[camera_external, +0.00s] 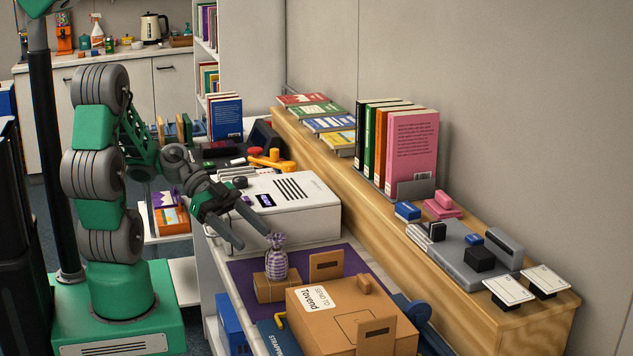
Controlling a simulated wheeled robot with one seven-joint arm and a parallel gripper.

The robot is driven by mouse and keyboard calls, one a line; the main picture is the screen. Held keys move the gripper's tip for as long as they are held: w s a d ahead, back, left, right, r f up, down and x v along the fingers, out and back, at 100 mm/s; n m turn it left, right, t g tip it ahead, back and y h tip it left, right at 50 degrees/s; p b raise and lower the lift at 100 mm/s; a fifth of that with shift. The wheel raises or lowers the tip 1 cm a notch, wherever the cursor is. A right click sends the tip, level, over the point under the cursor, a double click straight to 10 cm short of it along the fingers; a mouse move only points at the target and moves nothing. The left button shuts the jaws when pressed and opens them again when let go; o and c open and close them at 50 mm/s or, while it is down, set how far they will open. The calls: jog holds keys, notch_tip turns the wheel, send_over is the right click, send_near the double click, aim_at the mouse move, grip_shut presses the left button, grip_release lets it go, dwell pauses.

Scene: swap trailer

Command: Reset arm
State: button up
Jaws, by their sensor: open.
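My green and grey arm stands at the left, and its forearm reaches right over the near worktop. My gripper (254,238) is open and empty, with its two dark fingers spread and pointing down to the right. The fingers are in front of the white box-shaped machine (318,208) and close to the purple-and-white striped pouch (276,262). The pouch stands upright on a small brown box (275,287). I cannot tell whether a fingertip touches the pouch.
A large cardboard box (335,315) with a white label sits in front on a purple mat (346,257). A wooden ledge (365,206) along the wall holds upright books (410,150), a grey tray (455,250) and cards. Free room shows above the worktop.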

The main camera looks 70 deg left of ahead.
jog(key=shift+d+f, duration=0.1)
jog(key=f+g+y, duration=0.1)
jog(key=d+f+n+g+y+p, duration=0.1)
jog(key=d+f+n+g+y, duration=0.1)
jog(key=shift+f+g, duration=0.25)
jog(key=shift+g, duration=0.05)
jog(key=shift+a+f+n+g+y+p, duration=0.15)
jog(key=shift+n+g+y+p, duration=0.35)
jog(key=shift+n+y, duration=0.6)
jog(key=r+n+y, duration=0.1)
jog(key=n, duration=0.1)
jog(key=a+r+n+y+p, duration=0.1)
jog(key=r+n+y, duration=0.3)
jog(key=shift+a+r+t+p, duration=0.1)
jog(key=shift+a+t+p, duration=0.15)
jog(key=shift+t+p, duration=0.05)
